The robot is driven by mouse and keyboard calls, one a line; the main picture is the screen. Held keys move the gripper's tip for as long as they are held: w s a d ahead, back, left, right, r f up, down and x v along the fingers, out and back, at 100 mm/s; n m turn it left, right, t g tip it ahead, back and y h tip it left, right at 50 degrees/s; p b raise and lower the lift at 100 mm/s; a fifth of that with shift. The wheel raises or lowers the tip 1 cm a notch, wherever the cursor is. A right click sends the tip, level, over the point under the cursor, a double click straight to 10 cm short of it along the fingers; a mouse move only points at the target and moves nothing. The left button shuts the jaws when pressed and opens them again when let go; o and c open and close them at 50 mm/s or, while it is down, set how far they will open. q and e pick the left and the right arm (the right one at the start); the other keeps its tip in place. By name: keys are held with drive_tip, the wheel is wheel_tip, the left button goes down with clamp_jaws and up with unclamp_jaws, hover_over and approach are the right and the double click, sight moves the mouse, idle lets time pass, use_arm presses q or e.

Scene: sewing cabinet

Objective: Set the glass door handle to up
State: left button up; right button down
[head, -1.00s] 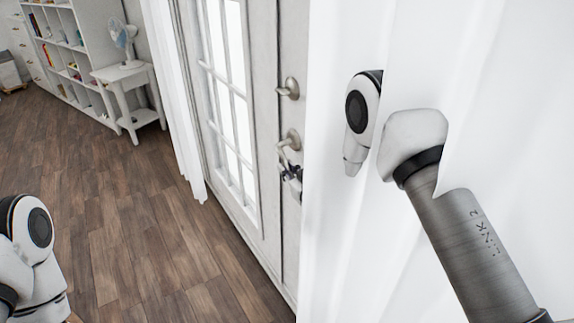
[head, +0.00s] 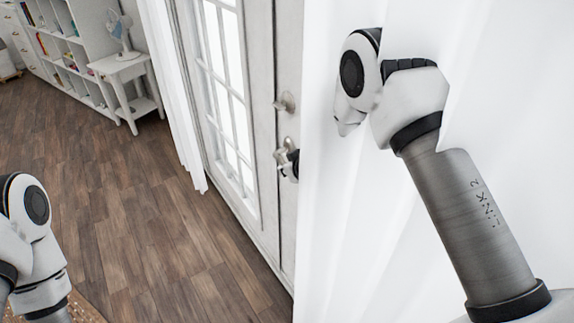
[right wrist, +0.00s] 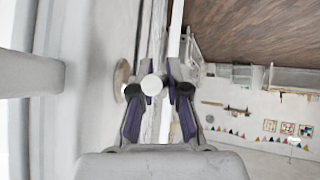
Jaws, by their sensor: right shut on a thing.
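The glass door (head: 222,85) stands at the centre of the head view, with white-framed panes. Its metal handle (head: 281,156) is low on the stile, partly covered by my right gripper (head: 290,163). In the right wrist view, my right gripper's fingers (right wrist: 157,91) are on both sides of the handle's round pale end (right wrist: 152,85), closed on it. A round plate (right wrist: 122,80) is just left of it there. The lever's exact angle is hard to tell. My left arm shows at the lower left, but its gripper is out of view.
A round metal knob (head: 285,102) sits above the handle. White curtains (head: 340,230) hang right of the door, and my right arm cuts into them. Another curtain (head: 172,100) hangs left. A small white table (head: 122,68) with a fan stands far left. The wood floor (head: 130,190) is clear.

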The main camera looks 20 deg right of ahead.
idle(0.3)
drive_tip(key=c, duration=1.1)
unclamp_jaws()
drive_tip(key=shift+c, duration=0.2)
drive_tip(key=v, duration=1.2)
